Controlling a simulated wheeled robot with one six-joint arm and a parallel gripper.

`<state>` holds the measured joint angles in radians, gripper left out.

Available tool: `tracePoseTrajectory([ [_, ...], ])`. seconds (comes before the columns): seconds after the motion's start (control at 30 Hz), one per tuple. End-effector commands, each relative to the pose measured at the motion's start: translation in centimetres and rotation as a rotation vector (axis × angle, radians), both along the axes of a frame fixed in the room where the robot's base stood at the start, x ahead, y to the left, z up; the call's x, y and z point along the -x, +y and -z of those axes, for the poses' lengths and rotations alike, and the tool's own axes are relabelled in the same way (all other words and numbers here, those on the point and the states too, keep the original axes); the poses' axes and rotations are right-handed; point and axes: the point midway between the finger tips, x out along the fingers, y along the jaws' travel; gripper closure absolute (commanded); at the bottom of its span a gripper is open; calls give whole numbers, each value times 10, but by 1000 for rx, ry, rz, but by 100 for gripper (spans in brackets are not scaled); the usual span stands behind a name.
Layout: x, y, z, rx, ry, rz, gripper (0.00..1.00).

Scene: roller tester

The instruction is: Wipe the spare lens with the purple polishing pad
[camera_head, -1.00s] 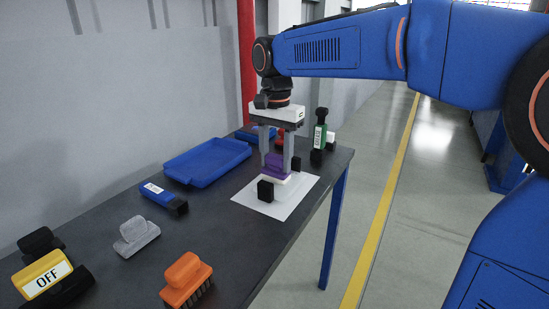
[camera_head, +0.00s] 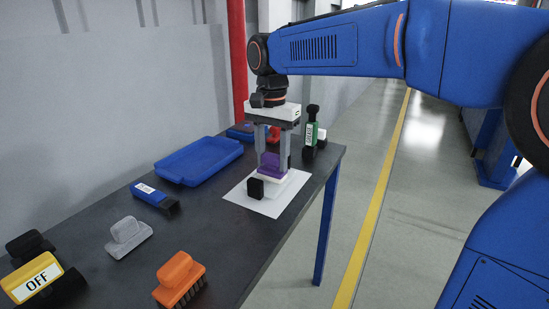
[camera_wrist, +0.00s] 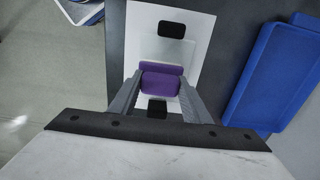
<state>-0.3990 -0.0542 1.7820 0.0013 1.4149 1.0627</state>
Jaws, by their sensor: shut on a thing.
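My gripper (camera_head: 272,165) is shut on the purple polishing pad (camera_head: 270,163), which also shows between the fingers in the wrist view (camera_wrist: 161,80). The pad's pale underside is low over the white sheet (camera_head: 244,195). In the wrist view, a pale, see-through plate that looks like the spare lens (camera_wrist: 178,52) lies on the sheet between two black blocks, one at the far end (camera_wrist: 171,30) and one close by the pad (camera_wrist: 157,109). The pad covers part of this plate. I cannot tell whether pad and plate touch.
A blue tray (camera_head: 199,161) lies left of the sheet. A blue-and-black tool (camera_head: 154,197), grey handled block (camera_head: 128,237), orange brush (camera_head: 180,280) and yellow OFF block (camera_head: 34,281) are nearer. A green-and-black labelled item (camera_head: 311,135) stands behind, near the table's right edge.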

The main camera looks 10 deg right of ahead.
Motion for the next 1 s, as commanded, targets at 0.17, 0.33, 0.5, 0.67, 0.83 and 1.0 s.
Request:
tracePoseTrajectory([
  [0.17, -3, 5, 0, 0, 1, 0, 78],
  [0.33, -7, 9, 0, -1, 1, 0, 78],
  [0.5, -12, 15, -2, -1, 1, -1, 78],
  [0.67, -13, 17, -2, -1, -1, -1, 78],
  [0.83, -9, 11, -1, -1, -1, 1, 78],
  [1.0, -4, 5, 0, -2, -1, 1, 78],
])
